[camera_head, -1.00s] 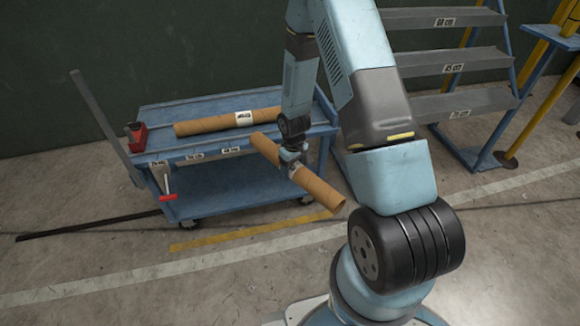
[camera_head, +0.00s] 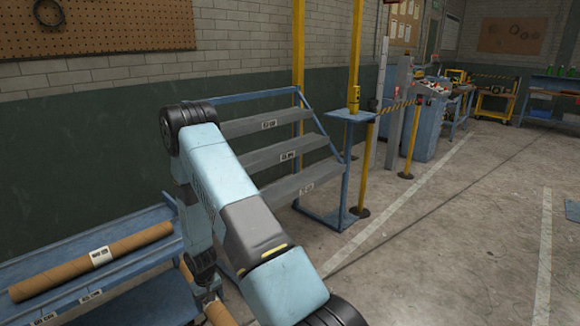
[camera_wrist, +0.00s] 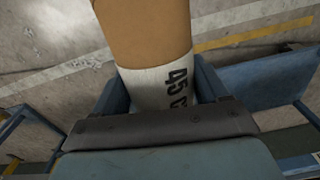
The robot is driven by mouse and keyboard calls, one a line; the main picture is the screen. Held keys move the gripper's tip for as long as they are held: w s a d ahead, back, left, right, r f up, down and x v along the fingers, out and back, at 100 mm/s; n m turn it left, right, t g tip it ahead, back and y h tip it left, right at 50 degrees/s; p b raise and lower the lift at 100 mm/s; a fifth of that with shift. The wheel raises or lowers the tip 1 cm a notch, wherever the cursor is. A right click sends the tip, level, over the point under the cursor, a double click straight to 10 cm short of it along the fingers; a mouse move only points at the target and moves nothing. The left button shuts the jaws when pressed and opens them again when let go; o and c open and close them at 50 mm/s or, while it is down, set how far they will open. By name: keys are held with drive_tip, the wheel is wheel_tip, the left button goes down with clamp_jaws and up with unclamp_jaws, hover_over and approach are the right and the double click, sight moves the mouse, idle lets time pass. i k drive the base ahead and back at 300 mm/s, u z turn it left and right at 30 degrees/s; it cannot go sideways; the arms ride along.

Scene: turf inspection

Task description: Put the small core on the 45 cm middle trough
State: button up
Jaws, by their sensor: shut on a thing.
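My gripper (camera_head: 207,284) is shut on a brown cardboard core (camera_head: 219,314). In the wrist view the core (camera_wrist: 145,28) has a white label reading "45 c", its end cut off, and sits between the two fingers (camera_wrist: 160,92). In the head view only a short piece of it shows at the bottom edge.
A longer core (camera_head: 60,273) with a white label lies on the blue cart (camera_head: 130,265) at the left. The upper trough (camera_head: 245,125) and lower trough (camera_head: 310,178) look empty. Open floor lies at right.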

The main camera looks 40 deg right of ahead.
sight(280, 151)
drive_tip(key=u, duration=2.05)
drive_tip(key=i, duration=0.15)
drive_tip(key=z, duration=3)
